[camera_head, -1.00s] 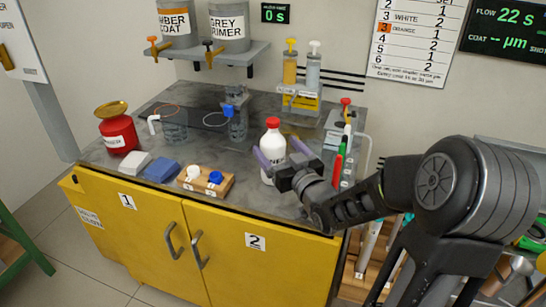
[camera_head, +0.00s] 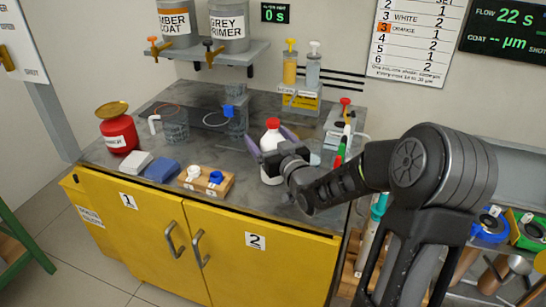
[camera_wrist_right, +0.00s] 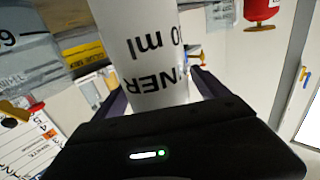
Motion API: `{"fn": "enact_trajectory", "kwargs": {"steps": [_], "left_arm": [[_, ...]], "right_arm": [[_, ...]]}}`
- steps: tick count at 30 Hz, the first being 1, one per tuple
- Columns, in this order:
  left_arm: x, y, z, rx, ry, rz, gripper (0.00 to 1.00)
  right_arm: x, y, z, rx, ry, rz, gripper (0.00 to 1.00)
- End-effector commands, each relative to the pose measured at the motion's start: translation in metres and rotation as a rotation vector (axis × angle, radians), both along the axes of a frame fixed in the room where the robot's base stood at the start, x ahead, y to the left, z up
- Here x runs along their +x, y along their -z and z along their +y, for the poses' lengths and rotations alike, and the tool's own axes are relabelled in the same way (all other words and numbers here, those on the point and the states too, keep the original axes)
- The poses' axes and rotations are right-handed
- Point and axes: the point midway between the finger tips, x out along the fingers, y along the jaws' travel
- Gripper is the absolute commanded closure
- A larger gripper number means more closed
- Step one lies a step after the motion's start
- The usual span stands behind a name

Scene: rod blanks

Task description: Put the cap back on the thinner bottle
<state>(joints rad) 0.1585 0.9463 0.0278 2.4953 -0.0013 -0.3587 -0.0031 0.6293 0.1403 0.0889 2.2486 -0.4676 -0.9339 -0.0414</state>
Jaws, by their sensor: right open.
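The thinner bottle (camera_head: 271,139) is white with black lettering and stands upright on the grey bench top. A red cap (camera_head: 273,123) shows at its top; I cannot tell how tightly it sits. My right gripper (camera_head: 270,141) is open, with one finger on each side of the bottle and its palm in front, hiding part of the label. In the right wrist view the bottle (camera_wrist_right: 150,50) fills the space between the fingers, upside down in the picture, and its top is out of frame. My left gripper is not in view.
A red can (camera_head: 118,134) stands at the bench's left. A wooden block (camera_head: 206,183) with a white and a blue piece sits near the front edge, beside white and blue blocks. A dispenser stand (camera_head: 300,98) is behind; colored tools (camera_head: 341,150) stand to the right.

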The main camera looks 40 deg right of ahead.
Motion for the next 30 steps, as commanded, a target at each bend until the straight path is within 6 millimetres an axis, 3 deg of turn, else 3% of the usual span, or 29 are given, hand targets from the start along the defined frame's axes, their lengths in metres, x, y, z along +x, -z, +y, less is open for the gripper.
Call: {"fn": "enact_trajectory", "kwargs": {"steps": [13, 30], "left_arm": [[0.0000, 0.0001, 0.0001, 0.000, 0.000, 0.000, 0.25], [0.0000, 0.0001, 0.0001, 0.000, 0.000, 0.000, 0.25]], "right_arm": [[-0.0004, 0.0000, -0.0001, 0.000, 0.000, 0.000, 0.16], [-0.0004, 0.0000, -0.0001, 0.000, 0.000, 0.000, 0.62]]}}
